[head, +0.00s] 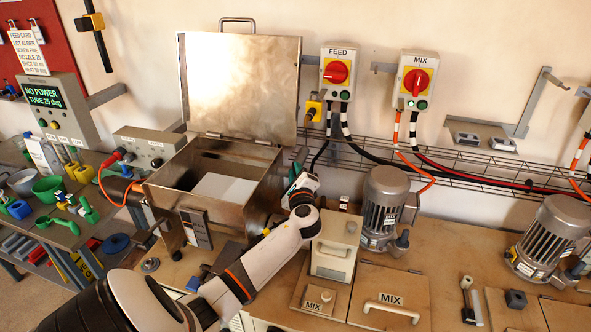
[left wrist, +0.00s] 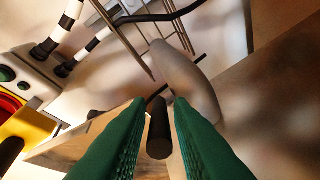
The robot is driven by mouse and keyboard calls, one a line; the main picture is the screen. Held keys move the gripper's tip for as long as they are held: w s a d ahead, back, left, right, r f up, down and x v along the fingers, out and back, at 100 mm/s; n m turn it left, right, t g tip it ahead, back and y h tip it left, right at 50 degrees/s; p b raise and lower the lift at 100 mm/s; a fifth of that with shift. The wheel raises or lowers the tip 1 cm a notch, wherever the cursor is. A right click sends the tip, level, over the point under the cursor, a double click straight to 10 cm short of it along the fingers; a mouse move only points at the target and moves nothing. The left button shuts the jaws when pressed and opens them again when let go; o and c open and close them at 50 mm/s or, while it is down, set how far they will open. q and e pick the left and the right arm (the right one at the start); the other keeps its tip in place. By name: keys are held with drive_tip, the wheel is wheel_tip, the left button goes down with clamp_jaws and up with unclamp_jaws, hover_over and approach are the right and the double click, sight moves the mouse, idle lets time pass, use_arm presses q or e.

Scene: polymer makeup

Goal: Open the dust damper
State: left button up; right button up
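My left gripper (head: 298,167) reaches past the right wall of the open metal box. In the left wrist view its two green fingers (left wrist: 160,112) are apart, with a black cylindrical handle (left wrist: 159,133) between them. A small gap seems to show on each side of the handle. Behind it is a grey curved duct (left wrist: 187,82) with a thin dark rod crossing it. I cannot tell whether the handle joins that rod, and no label names the dust damper. The handle is not clear in the head view. My right gripper is not in view.
The metal box (head: 160,197) has its lid (head: 243,85) raised. A wire rack (head: 455,167) runs along the wall under the FEED switch (head: 337,73) and MIX switch (head: 416,78). A grey motor (head: 384,207) and beige unit (head: 335,245) stand right of my arm.

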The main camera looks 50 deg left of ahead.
use_arm(q)
drive_tip(key=shift+w+a, duration=0.2)
drive_tip(key=shift+a, duration=0.05)
clamp_jaws()
drive_tip(key=m+t+h, duration=0.3)
drive_tip(key=shift+s+a+p, duration=0.3)
drive_tip(key=shift+s+p, duration=0.05)
drive_tip(key=shift+s, duration=0.05)
unclamp_jaws()
